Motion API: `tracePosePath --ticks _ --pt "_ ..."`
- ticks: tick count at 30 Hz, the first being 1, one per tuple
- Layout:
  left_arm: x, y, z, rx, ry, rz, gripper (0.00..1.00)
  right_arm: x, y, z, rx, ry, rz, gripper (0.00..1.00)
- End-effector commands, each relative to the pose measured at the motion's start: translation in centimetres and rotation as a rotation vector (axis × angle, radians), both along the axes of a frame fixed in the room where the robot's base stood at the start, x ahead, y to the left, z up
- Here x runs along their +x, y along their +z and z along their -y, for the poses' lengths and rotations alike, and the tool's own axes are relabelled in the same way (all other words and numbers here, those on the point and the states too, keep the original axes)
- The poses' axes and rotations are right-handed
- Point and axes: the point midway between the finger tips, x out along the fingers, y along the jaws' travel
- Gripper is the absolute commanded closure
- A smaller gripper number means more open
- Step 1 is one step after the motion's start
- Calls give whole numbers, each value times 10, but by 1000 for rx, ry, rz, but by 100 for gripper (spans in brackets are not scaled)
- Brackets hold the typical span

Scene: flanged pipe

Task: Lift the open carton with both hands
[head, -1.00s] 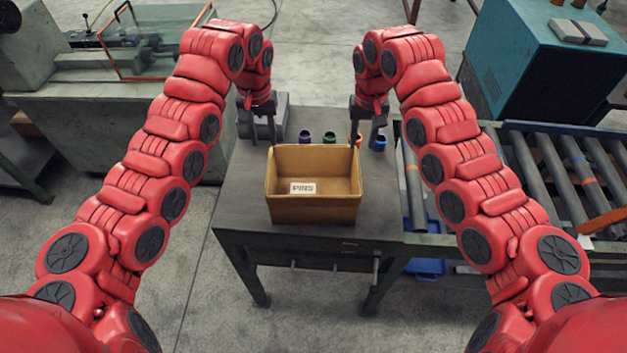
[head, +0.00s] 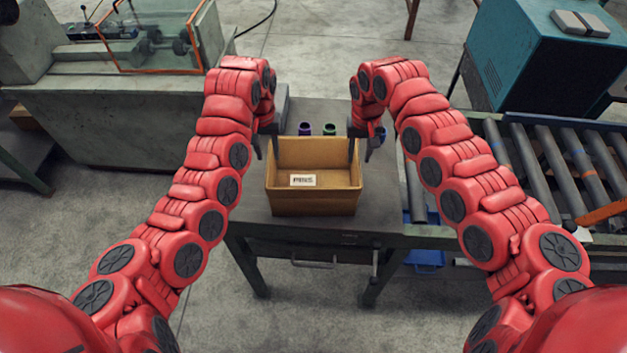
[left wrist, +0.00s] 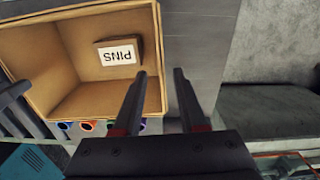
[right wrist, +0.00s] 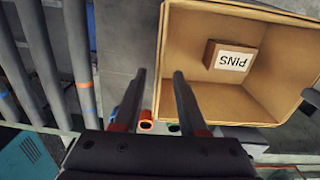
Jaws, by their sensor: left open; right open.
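An open brown carton (head: 314,205) stands upright on the grey table, with a small box labelled PINS (head: 302,180) inside. My left gripper (head: 266,154) is open at the carton's left wall. In the left wrist view, its fingers (left wrist: 160,74) lie on either side of that wall's rim. My right gripper (head: 360,156) is open at the right wall. In the right wrist view, its fingers (right wrist: 160,74) also lie on either side of the rim. Neither gripper is closed on the carton. How deep the fingers reach is hard to tell.
Behind the carton stand a purple cup (head: 305,129) and a green cup (head: 329,129); orange and blue ones are by my right gripper. A roller conveyor (head: 560,165) adjoins the table (head: 235,205) on the right. A teal cabinet (head: 540,65) stands behind it.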

Motion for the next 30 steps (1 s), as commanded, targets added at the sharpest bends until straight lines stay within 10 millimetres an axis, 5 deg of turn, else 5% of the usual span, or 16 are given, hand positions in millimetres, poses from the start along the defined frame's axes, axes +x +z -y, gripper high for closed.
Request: tracePosePath --ticks 13,28,30 --pt "-1 -76 -1 3 -1 -3 59 0 -75 -1 1 0 0 59" --pt "0 -90 0 1 -1 -1 59 0 -89 0 -1 0 0 59" --pt "0 -90 0 1 -1 -1 71 0 -89 0 0 0 0 71"
